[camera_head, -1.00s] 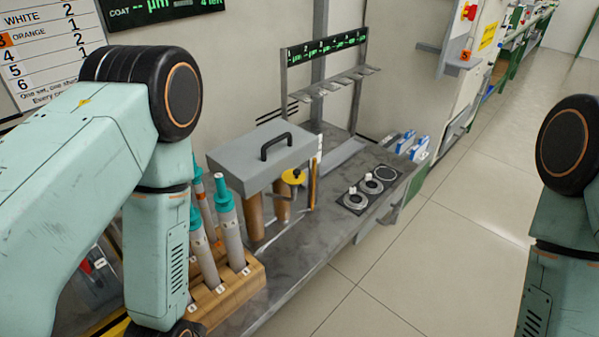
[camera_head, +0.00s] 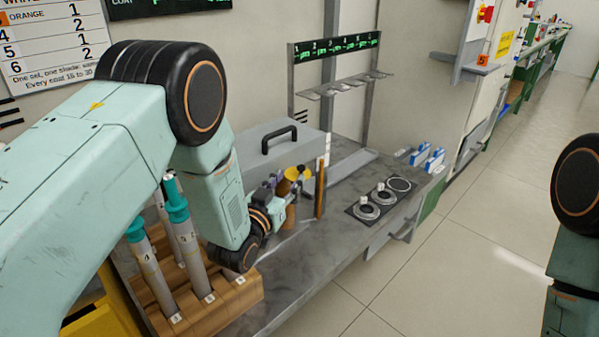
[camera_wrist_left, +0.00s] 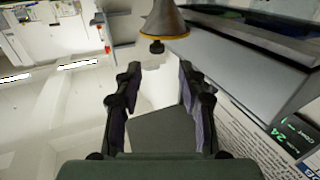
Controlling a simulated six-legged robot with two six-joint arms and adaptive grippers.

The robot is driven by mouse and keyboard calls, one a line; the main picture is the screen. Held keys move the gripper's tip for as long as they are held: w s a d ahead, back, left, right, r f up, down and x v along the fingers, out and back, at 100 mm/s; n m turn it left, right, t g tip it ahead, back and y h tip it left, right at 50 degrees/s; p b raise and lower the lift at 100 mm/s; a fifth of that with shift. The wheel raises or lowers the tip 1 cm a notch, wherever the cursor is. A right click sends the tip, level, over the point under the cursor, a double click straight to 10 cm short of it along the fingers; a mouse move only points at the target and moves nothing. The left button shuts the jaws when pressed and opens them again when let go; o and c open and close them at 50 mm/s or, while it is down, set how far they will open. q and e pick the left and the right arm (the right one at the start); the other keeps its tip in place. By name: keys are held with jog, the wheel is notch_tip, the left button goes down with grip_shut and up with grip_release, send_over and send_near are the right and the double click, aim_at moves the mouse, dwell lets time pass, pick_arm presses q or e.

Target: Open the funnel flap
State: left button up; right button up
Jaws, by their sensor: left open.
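A funnel (camera_wrist_left: 168,20), a dark cone with a yellow rim, shows at the top of the left wrist view. A small black knob (camera_wrist_left: 157,47) sticks out below the rim. In the head view the yellow part of the funnel (camera_head: 291,173) shows beside the grey box, partly covered by my gripper. My left gripper (camera_head: 279,182) is close to it. In the left wrist view its two fingers (camera_wrist_left: 160,78) are apart with nothing between them, and the knob lies just beyond the tips. Whether the flap is open cannot be told. My right gripper is out of view.
A grey box with a black handle (camera_head: 279,139) stands behind the gripper. A wooden rack (camera_head: 222,300) with several teal-topped tubes is at the near left. A dark plate with round dials (camera_head: 367,211) lies to the right on the bench (camera_head: 318,262). A display stand (camera_head: 336,45) is behind.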

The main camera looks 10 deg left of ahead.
aim_at(299, 168)
pick_arm(q)
jog(key=w, duration=0.1)
jog(key=w+d+b, duration=0.1)
jog(key=w, duration=0.3)
jog(key=shift+w+d+f+b, duration=0.25)
jog(key=shift+b, duration=0.1)
jog(key=shift+w+r, duration=0.1)
jog(key=shift+w, duration=0.5)
jog(key=shift+w+d, duration=0.2)
jog(key=shift+w, duration=0.2)
jog(key=shift+a, duration=0.1)
jog(key=shift+s, duration=0.1)
jog(key=shift+c, duration=0.9)
grip_shut()
